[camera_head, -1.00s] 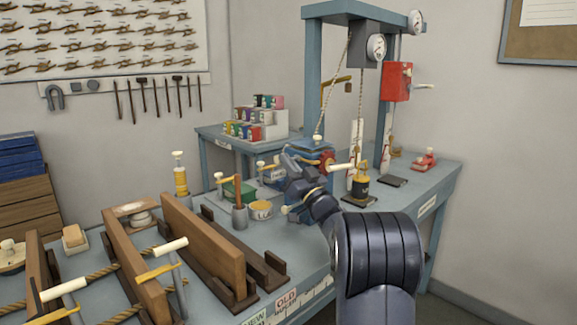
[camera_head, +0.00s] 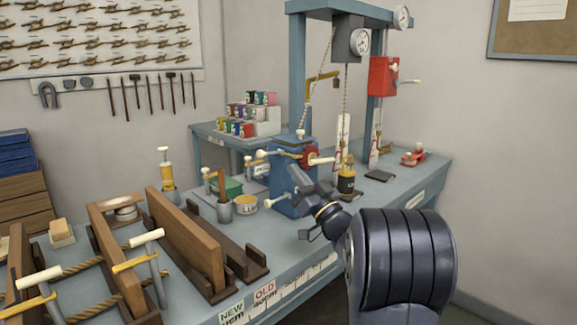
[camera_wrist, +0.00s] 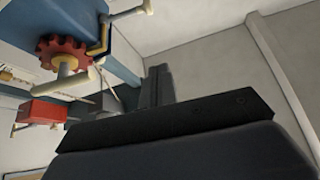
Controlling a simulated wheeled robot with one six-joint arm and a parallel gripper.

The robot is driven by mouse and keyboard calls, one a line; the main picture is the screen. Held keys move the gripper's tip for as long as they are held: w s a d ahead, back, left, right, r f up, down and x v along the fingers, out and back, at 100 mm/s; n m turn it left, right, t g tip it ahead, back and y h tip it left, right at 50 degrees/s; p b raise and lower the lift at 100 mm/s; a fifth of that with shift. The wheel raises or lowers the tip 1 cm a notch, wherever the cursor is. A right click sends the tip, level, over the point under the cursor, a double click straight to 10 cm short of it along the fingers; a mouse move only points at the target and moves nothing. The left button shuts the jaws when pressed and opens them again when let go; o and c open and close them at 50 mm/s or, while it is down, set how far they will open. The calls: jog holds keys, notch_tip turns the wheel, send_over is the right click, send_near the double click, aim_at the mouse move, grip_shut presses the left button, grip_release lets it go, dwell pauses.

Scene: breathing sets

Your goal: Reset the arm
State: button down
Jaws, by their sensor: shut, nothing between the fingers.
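My arm reaches in from the lower right of the head view. My gripper (camera_head: 298,176) is shut and empty. In the head view it appears in front of the blue winch stand (camera_head: 284,203), which has a red gear (camera_head: 309,156) and cream-handled cranks. I cannot tell whether it touches the stand. In the wrist view, my gripper's dark fingers (camera_wrist: 157,82) point up, with nothing held between them. The red gear (camera_wrist: 64,54) and part of the blue body show at the upper left there, apart from the fingers.
A blue-grey bench carries wooden rails (camera_head: 186,238) with ropes at the left. A tin (camera_head: 245,205) and a weight (camera_head: 346,182) stand near the winch. A blue frame (camera_head: 298,75) with gauges and a red box (camera_head: 383,77) rises behind. The right wall side is open.

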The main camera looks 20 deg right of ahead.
jog(key=shift+s+f, duration=0.25)
jog(key=shift+s, duration=0.1)
dwell(0.3)
